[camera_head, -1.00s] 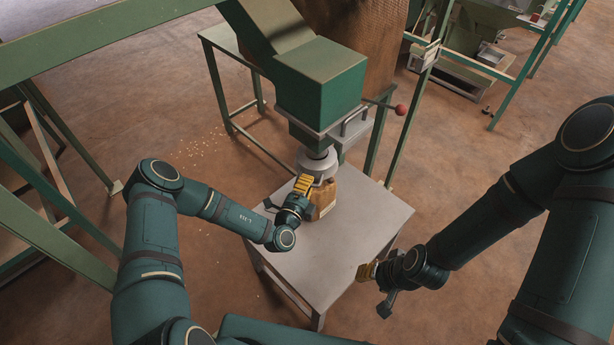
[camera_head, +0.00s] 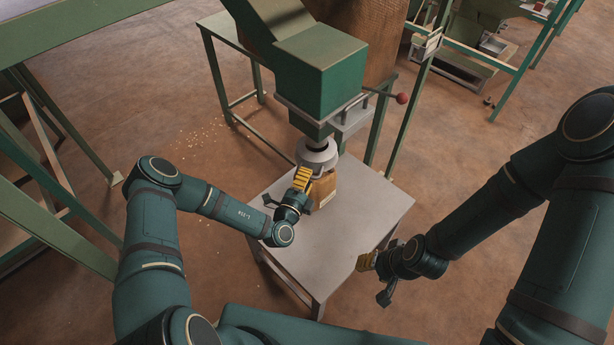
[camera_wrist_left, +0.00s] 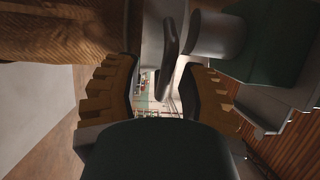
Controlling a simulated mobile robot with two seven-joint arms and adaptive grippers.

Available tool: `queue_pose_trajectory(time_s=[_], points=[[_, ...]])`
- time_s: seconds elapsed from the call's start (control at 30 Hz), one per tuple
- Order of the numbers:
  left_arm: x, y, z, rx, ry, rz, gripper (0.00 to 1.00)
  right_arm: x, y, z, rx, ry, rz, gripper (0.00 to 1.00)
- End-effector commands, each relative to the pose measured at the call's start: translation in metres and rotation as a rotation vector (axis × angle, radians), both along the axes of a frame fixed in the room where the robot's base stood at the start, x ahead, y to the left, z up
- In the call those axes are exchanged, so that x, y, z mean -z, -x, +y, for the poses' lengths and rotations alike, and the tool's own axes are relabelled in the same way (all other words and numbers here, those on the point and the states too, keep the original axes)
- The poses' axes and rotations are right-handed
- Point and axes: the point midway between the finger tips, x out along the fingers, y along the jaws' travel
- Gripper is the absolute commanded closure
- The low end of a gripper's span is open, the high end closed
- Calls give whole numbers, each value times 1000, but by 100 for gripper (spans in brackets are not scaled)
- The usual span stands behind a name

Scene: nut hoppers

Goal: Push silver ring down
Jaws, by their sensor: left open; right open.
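The silver ring (camera_head: 317,153) sits around the spout under the green hopper, above a brown bag (camera_head: 325,186) on the grey table. My left gripper (camera_head: 302,177) is open, with yellow fingers, at the ring's near left side. In the left wrist view, a dark grey tab (camera_wrist_left: 168,50) on the ring shows between the open fingers (camera_wrist_left: 165,92). I cannot tell whether the fingers touch it. The ring's far side is hidden. My right gripper (camera_head: 366,261) is open and empty, off the table's right front edge.
The green hopper (camera_head: 320,60) hangs over the table (camera_head: 290,247). A lever with a red knob (camera_head: 402,98) sticks out to its right. Green frame legs stand at left and behind. The table's front half is clear. The bag fills the wrist view's upper left (camera_wrist_left: 60,35).

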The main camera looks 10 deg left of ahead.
Motion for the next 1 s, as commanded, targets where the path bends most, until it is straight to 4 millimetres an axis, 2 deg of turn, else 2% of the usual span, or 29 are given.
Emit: queue_pose_trajectory(time_s=[0.3, 0.5, 0.7, 1.0], points=[[4, 61, 12, -1, 3, 7, 59, 0, 0, 0, 0, 0, 0, 53], [5, 93, 18, -1, 2, 5, 59, 0, 0, 0, 0, 0, 0, 53], [5, 108, 21, 0, 1, 4, 59, 0, 0, 0, 0, 0, 0, 53], [5, 109, 21, 1, 0, 3, 59, 0, 0, 0, 0, 0, 0, 53]])
